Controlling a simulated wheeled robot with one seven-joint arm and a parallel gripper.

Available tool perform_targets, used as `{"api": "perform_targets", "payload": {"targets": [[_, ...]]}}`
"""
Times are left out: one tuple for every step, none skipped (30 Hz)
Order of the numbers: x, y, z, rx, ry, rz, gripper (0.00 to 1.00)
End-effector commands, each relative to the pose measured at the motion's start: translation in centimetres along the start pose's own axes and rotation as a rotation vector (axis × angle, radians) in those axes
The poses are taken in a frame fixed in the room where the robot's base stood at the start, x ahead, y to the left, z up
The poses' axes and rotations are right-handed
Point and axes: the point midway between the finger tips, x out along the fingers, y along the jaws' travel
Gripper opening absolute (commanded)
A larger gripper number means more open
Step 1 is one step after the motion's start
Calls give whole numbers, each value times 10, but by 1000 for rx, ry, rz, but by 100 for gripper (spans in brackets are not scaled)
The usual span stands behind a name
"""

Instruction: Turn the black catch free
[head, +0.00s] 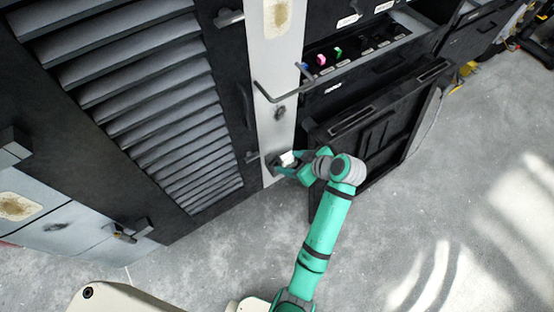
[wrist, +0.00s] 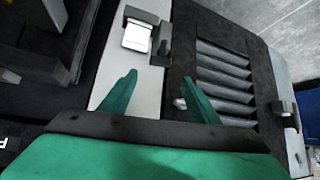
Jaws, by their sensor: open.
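A black catch (wrist: 163,42) sits at the edge of a pale upright panel (wrist: 149,85) in the wrist view, beside a dark block with a bright white face (wrist: 137,37). My gripper (wrist: 158,77) is open, its two teal fingers apart with nothing between them. The catch lies beyond the fingertips, and no contact shows. In the head view my gripper (head: 284,164) is at the low end of the pale panel (head: 276,60), where its fingers partly hide the fittings. A small dark latch (head: 252,157) shows just left of it.
A louvred dark door (head: 150,100) stands left of the panel. A grey bar handle (head: 290,94) juts out above my gripper. An open drawer with coloured items (head: 338,52) and a black open frame (head: 375,130) stand to the right. Grey floor (head: 430,200) is clear at right.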

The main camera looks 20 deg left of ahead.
Motion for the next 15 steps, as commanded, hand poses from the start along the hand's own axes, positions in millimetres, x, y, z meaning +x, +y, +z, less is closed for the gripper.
{"api": "perform_targets", "payload": {"targets": [[9, -1, 0, 1, -1, -3, 56], [14, -1, 0, 1, -1, -3, 56], [22, -1, 0, 1, 0, -3, 56], [28, -1, 0, 1, -1, -4, 56], [33, -1, 0, 1, 0, -3, 56], [40, -1, 0, 2, -1, -3, 56], [46, -1, 0, 2, -1, -2, 56], [50, -1, 0, 2, -1, -2, 56], [57, -1, 0, 2, -1, -2, 56], [61, -1, 0, 2, -1, -1, 56], [66, -1, 0, 2, -1, -1, 56], [71, 0, 0, 2, 0, 0, 56], [74, -1, 0, 2, -1, -1, 56], [77, 0, 0, 2, 0, -1, 56], [81, 0, 0, 2, 1, 0, 56]]}}
